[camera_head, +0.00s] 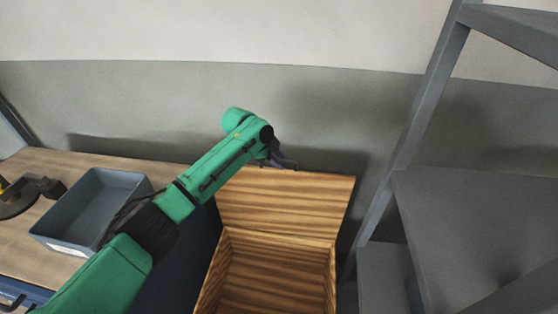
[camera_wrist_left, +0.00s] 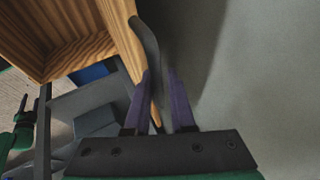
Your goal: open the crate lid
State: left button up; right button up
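The wooden crate (camera_head: 272,268) stands open in the lower middle of the head view, and its bare inside shows. Its lid (camera_head: 285,205) stands raised at the back, tilted up near the wall. My left gripper (camera_head: 282,163) is at the lid's top edge. In the left wrist view, the purple fingers (camera_wrist_left: 158,98) are apart. The lid's edge (camera_wrist_left: 122,42) and a dark curved strip (camera_wrist_left: 149,48) run down between them. I cannot tell whether both fingers touch it.
A grey bin (camera_head: 95,207) stands on the wooden worktop (camera_head: 30,250) at the left. A grey metal shelf rack (camera_head: 475,230) stands close to the crate's right. The wall (camera_head: 330,110) is just behind the raised lid.

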pick_arm(q)
jog(key=shift+o, duration=0.2)
jog(key=shift+s+f, duration=0.2)
jog(key=shift+s, duration=0.05)
jog(key=shift+a+r, duration=0.25)
jog(key=shift+r, duration=0.2)
jog(key=b+v, duration=0.2)
jog(key=v, duration=1.2)
jog(key=shift+b, duration=0.35)
jog(key=shift+d, duration=0.15)
